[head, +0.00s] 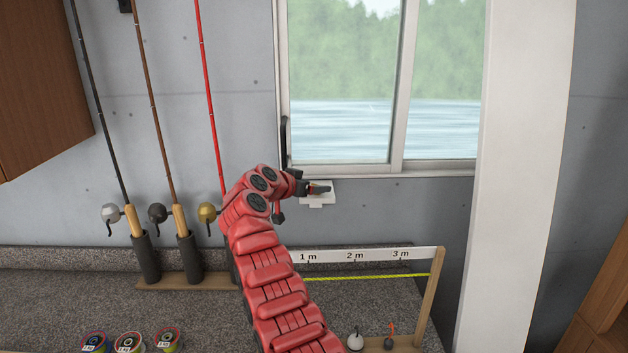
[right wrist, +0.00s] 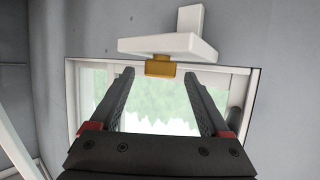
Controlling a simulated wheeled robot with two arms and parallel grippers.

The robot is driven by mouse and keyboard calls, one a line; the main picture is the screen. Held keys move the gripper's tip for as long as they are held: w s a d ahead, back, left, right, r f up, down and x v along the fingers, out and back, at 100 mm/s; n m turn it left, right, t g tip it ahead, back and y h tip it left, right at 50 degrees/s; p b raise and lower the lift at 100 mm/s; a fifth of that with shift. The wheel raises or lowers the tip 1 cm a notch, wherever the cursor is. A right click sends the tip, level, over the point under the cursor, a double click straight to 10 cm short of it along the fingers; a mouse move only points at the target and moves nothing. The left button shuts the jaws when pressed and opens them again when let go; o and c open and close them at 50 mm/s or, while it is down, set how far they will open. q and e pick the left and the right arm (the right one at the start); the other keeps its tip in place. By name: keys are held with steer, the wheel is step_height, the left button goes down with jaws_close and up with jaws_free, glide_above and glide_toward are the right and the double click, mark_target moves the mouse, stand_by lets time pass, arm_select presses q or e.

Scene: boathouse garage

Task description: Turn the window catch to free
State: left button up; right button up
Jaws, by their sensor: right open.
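The window (head: 345,80) has a pale frame and looks shut. A white bracket (head: 318,203) sits on the wall just under its sill. In the right wrist view, which is upside down, the white bracket (right wrist: 165,46) carries a small brass-coloured block (right wrist: 160,68). A dark upright handle (head: 284,140) shows at the window's left edge. I cannot tell which of these is the catch. My right gripper (right wrist: 158,76) is open, with the brass block seen between its fingertips; contact cannot be told. In the head view the right gripper (head: 312,188) is small, at the bracket. My left gripper is out of view.
Fishing rods (head: 160,100) stand in dark holders at the left. A measuring board (head: 365,256) with a yellow line stands on the counter (head: 50,285). Line spools (head: 130,342) lie at the front. A white post (head: 515,180) rises right of the window.

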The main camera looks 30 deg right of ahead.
steer(key=shift+w+d+f, duration=0.1)
steer(key=shift+d, duration=0.2)
jaws_close()
steer(key=shift+f+n+t+b, duration=0.2)
steer(key=shift+n+t+b, duration=0.15)
steer(key=shift+b, duration=0.35)
steer(key=n+t+y+b, duration=0.1)
steer(key=b, duration=0.2)
steer(key=n+t+y+b, duration=0.1)
steer(key=n+t+b, duration=0.1)
steer(key=b, duration=0.1)
steer(key=n+t+y+b, duration=0.1)
steer(key=n+t+b, duration=0.1)
steer(key=b, duration=0.2)
steer(key=shift+s+d+y, duration=0.35)
steer(key=shift+s+y, duration=0.05)
steer(key=shift+r+n+t+y+b, duration=0.2)
steer(key=shift+n+t+y+b, duration=0.35)
steer(key=shift+n+y+b, duration=0.55)
